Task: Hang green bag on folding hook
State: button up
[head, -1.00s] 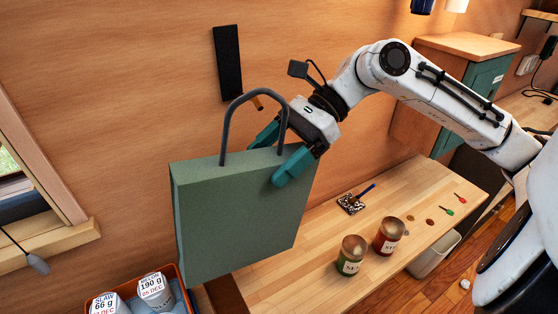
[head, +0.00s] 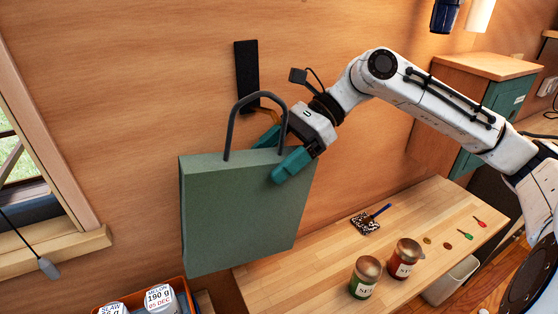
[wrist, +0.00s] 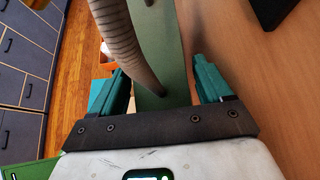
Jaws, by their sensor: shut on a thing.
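The green bag (head: 240,215) hangs upright from my gripper (head: 272,158), with its dark grey handle (head: 232,122) standing up in a loop. My gripper is shut on the bag's upper right edge. In the wrist view the bag's green side (wrist: 160,100) lies between the teal fingers (wrist: 160,72), with the handle (wrist: 120,40) beside it. The folding hook has a black plate (head: 246,70) on the wooden wall and a tan peg (head: 268,112) sticking out. The peg appears inside the handle loop in the head view; I cannot tell whether it passes through.
A wooden counter (head: 320,265) below carries a green-labelled jar (head: 364,280), a red-labelled jar (head: 404,260) and small items. An orange crate (head: 180,290) with white containers (head: 160,297) stands below the bag. A window (head: 30,190) is at left, a green cabinet (head: 507,98) at right.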

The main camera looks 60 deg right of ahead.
jog(key=shift+w+d, duration=0.1)
jog(key=shift+w, duration=0.15)
jog(key=shift+w+d+f, duration=0.2)
jog(key=shift+w+f, duration=0.05)
jog(key=shift+f, duration=0.1)
jog(key=shift+w+d+f+p, duration=0.15)
jog(key=shift+w+f+p, duration=0.15)
jog(key=shift+f, duration=0.25)
jog(key=o, duration=1.7)
jog(key=shift+s, duration=0.1)
